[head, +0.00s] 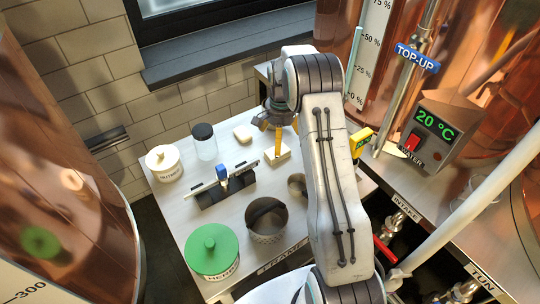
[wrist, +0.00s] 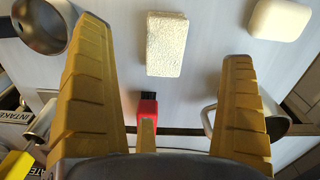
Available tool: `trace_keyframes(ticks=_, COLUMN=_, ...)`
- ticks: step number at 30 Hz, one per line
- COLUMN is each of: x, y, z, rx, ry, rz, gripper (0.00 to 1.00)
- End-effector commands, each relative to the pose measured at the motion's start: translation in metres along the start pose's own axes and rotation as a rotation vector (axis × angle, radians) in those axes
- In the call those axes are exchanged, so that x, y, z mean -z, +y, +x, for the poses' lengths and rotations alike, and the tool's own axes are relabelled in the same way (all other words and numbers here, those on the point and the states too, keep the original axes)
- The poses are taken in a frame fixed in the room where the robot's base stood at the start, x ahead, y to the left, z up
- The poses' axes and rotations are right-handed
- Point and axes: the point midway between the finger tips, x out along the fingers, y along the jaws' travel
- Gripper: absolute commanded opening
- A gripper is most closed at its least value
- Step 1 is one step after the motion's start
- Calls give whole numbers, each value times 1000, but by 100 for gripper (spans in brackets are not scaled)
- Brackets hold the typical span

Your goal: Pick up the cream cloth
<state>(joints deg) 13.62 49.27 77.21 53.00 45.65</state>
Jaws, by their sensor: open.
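The cream cloth is a small folded block with a rough weave. It lies flat on the pale table in the head view (head: 284,159), partly hidden behind a finger, and near the top middle of the wrist view (wrist: 167,44). My gripper (head: 277,140) hangs over the cloth with its yellow fingers pointing down. In the wrist view my gripper (wrist: 163,40) is open and empty, and the cloth shows between the fingers with bare table on both sides. I cannot tell the exact height left above it.
A smooth pale block (head: 243,133) lies left of the cloth. A small metal cup (head: 297,185) and a dark pail (head: 268,222) stand nearer. A red-and-black item (wrist: 147,108) and a metal mug (wrist: 270,118) show in the wrist view. A lidded jar (head: 204,142) stands left.

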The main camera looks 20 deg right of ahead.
Motion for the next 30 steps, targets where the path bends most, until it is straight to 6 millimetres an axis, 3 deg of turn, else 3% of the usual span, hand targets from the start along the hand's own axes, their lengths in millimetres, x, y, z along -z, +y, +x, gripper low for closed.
trace_keyframes(ticks=10, x=-2, y=2, z=1, rx=-7, ry=-5, rz=310, gripper=99)
trace_keyframes(ticks=23, x=-4, y=3, z=29, rx=-10, ry=-7, rz=345, gripper=99)
trace_keyframes(ticks=30, x=-6, y=3, z=58, rx=-10, ry=-7, rz=344, gripper=99)
